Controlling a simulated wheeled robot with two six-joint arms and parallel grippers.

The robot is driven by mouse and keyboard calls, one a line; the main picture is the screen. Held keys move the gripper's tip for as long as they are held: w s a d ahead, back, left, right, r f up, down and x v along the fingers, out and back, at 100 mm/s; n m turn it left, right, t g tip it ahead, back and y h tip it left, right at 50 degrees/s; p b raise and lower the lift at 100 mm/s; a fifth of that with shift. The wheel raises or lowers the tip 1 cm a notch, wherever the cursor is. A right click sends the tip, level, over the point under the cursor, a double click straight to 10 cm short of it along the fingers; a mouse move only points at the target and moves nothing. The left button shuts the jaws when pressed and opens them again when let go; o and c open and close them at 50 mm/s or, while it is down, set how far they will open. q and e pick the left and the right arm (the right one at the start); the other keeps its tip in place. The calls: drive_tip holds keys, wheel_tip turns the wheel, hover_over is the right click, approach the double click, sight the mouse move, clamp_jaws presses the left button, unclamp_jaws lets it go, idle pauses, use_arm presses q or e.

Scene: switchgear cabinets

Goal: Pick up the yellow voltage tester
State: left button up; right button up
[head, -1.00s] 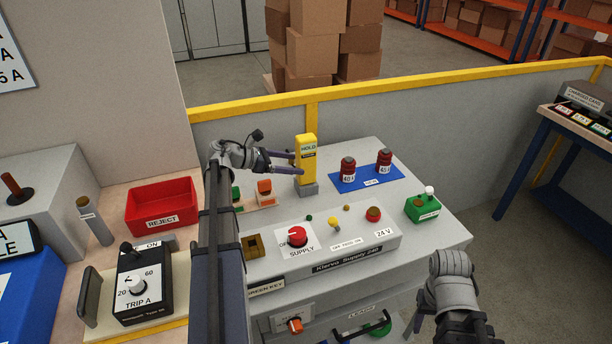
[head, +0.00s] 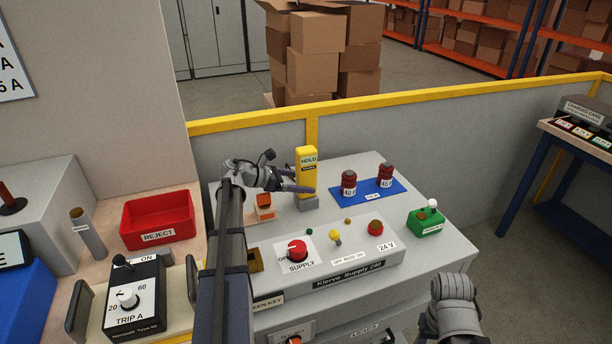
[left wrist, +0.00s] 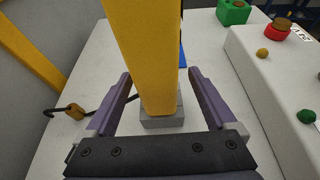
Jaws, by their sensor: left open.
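The yellow voltage tester (head: 306,172), labelled HOLD, stands upright in a small grey base (head: 308,203) on the grey bench top. It also shows large in the left wrist view (left wrist: 145,55), rising between the fingers. My left gripper (head: 308,189) is at the tester's lower part. In the left wrist view my left gripper (left wrist: 160,85) is open, with one purple finger on each side of the tester and a gap on both sides. My right arm (head: 453,305) shows at the lower right; its fingers are hidden or out of frame.
Two dark red cylinders (head: 348,184) stand on a blue mat (head: 368,192) right of the tester. An orange block (head: 264,203) is close to my left arm. The supply panel (head: 340,285) with knobs lies in front. A red reject bin (head: 158,220) is at left.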

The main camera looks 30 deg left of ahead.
sight(312, 183)
use_arm(q)
drive_tip(key=b+x, duration=0.1)
drive_tip(key=x, duration=0.3)
drive_tip(key=shift+w, duration=0.15)
drive_tip(key=shift+a, duration=0.1)
clamp_jaws()
idle(0.4)
